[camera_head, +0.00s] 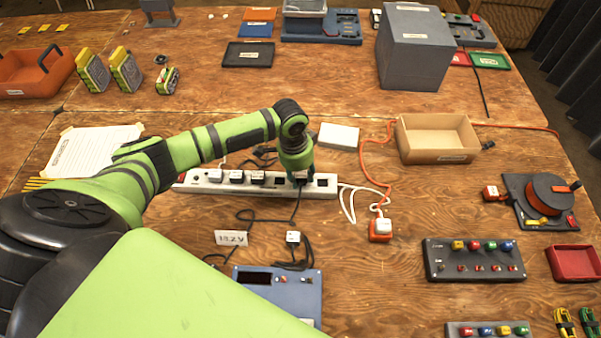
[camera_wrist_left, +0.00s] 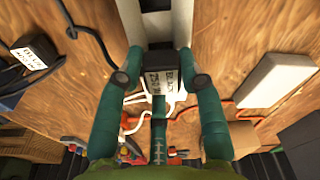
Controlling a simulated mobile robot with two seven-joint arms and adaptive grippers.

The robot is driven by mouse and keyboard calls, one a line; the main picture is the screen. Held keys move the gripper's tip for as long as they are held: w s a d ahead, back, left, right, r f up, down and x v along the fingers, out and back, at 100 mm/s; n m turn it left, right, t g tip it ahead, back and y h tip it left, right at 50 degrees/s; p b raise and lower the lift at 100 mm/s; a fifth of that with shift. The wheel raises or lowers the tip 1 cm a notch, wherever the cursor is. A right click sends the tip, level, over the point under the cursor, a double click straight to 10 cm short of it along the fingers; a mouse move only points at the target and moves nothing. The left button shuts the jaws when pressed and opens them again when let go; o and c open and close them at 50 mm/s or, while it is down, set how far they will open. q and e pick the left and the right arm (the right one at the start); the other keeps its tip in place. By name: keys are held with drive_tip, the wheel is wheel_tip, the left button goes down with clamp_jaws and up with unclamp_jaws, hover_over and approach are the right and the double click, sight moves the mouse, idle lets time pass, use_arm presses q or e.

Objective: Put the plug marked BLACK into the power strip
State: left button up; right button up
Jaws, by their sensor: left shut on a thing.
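My left gripper (camera_head: 301,178) is over the right part of the white power strip (camera_head: 225,188) in the head view. A dark cord hangs from the plug toward the front in the head view. The strip (camera_wrist_left: 156,8) lies just beyond the plug in the wrist view. Whether the plug touches a socket is hidden by the fingers. Several plugs (camera_head: 236,177) sit in the strip's left part. My right gripper is not in view.
A white box (camera_head: 339,135) and a cardboard tray (camera_head: 437,140) stand behind and to the right. A white plug sits in an orange socket (camera_head: 380,230). Loose cords cross the wood nearby.

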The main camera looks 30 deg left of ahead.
use_arm(q)
drive_tip(key=shift+r+p, duration=0.1)
drive_tip(key=shift+p, duration=0.6)
idle(0.6)
drive_tip(key=shift+f, duration=0.5)
idle(0.6)
idle(0.7)
drive_tip(key=shift+f, duration=0.1)
idle(0.6)
drive_tip(key=o, duration=1.3)
drive_tip(key=shift+o, duration=0.3)
drive_tip(key=shift+o, duration=1.3)
